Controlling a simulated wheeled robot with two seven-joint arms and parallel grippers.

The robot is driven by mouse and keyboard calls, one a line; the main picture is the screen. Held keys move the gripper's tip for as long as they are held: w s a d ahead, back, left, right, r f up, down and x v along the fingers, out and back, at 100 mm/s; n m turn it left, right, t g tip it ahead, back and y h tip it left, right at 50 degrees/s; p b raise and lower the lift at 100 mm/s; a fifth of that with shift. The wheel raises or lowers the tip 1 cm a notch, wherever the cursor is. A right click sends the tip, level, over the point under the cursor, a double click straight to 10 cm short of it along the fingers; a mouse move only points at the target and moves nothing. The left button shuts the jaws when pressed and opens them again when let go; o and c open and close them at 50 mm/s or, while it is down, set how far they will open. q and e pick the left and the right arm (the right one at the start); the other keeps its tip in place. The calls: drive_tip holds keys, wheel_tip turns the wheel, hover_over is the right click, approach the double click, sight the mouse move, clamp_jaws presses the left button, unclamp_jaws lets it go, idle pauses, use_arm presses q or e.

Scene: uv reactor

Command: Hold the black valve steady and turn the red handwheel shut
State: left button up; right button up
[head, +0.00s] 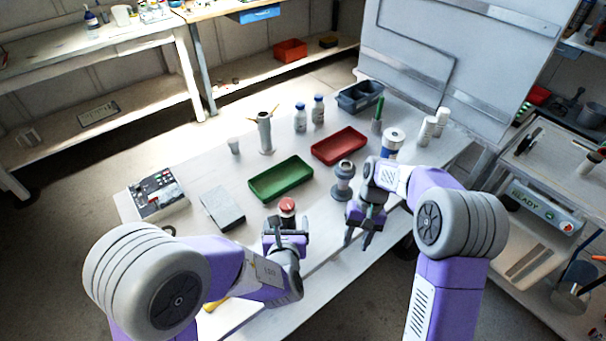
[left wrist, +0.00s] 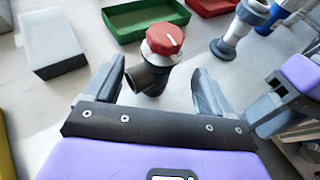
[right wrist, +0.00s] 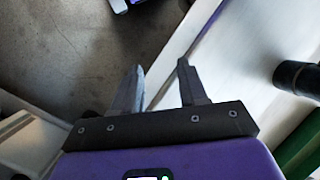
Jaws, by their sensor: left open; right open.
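The black valve (left wrist: 150,78) stands on the white table with the red handwheel (left wrist: 165,40) on top. The red handwheel also shows in the head view (head: 287,205), where my gripper mostly hides the valve body. My left gripper (left wrist: 157,78) is open; in its wrist view the valve appears between the fingers, with gaps on both sides. In the head view the left gripper (head: 287,226) is at the near side of the valve. My right gripper (head: 358,240) is open and empty, pointing down near the table's front edge, right of the handwheel.
A green tray (head: 255,190), a red tray (head: 316,150) and a grey-blue fitting (head: 343,178) stand behind the grippers. A grey block (head: 222,216) and a control box (head: 158,195) are at left. The right wrist view shows floor and a dark cylinder (right wrist: 298,77).

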sight(288, 209)
use_arm(q)
drive_tip(key=x, duration=0.7)
drive_tip(key=shift+w+f, duration=0.1)
drive_tip(key=shift+w, duration=0.2)
use_arm(e)
drive_tip(key=w+a+r+m+t, duration=0.2)
drive_tip(key=w+a+r+m, duration=0.1)
drive_tip(key=a+r+m, duration=0.4)
drive_tip(key=w+a+r+m+t+y, duration=0.1)
drive_tip(key=w+a+r+m, duration=0.3)
drive_tip(key=r+m, duration=0.6)
drive_tip(key=a+r, duration=0.1)
drive_tip(key=a, duration=0.1)
drive_tip(key=shift+a+r+t, duration=0.35)
drive_tip(key=shift+t, duration=0.05)
